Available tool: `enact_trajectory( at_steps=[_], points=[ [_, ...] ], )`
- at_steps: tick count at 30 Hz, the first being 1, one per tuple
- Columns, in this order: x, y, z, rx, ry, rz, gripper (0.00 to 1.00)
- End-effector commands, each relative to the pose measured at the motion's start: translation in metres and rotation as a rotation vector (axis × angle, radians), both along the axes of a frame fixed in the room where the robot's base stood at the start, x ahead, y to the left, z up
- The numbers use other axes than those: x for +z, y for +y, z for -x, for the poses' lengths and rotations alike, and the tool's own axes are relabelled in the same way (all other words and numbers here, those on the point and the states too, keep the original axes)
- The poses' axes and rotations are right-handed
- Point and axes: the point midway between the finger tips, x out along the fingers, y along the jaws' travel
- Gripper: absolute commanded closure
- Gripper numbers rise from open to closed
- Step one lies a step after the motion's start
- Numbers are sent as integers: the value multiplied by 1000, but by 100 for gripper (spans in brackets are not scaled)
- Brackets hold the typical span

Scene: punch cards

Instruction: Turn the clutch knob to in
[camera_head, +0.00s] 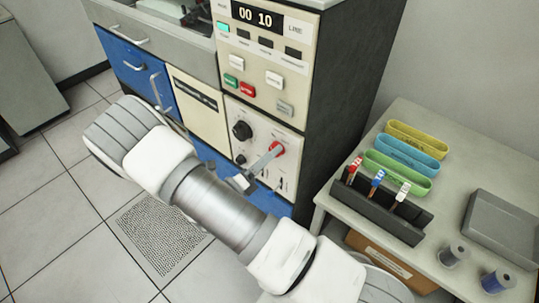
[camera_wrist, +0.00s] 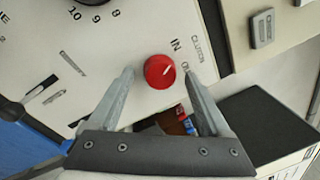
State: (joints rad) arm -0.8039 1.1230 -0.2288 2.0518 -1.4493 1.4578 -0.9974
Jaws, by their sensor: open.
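The clutch knob (camera_wrist: 160,71) is a round red knob on the cream panel, with a short white pointer mark. In the wrist view the mark slants up and right, and the word IN and a partly covered second label stand beside the knob. I cannot tell exactly which label it points at. My gripper (camera_wrist: 159,75) is open, with one finger on each side of the knob; contact is not clear. In the head view the knob (camera_head: 279,147) is partly hidden by my gripper (camera_head: 270,156).
A black dial (camera_head: 242,130) sits left of the red knob, with switches below. Lit buttons and a display (camera_head: 258,17) are above. At right, a table (camera_head: 333,199) carries a black rack (camera_head: 378,215) with tagged items, coloured trays (camera_head: 411,149) and spools (camera_head: 453,254).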

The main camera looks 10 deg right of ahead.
Motion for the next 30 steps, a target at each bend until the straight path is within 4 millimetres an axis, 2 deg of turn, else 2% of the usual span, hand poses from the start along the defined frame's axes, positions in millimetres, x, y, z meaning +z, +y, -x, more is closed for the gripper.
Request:
enact_trajectory(
  at_steps=[5, 18, 24, 30],
  points=[
    [-3, 25, 15, 5, 0, -2, 19],
    [-14, 112, 73, 4, 0, -1, 19],
    [-16, 134, 88, 0, 1, 0, 19],
    [-16, 141, 93, 0, 1, 1, 19]
  ],
)
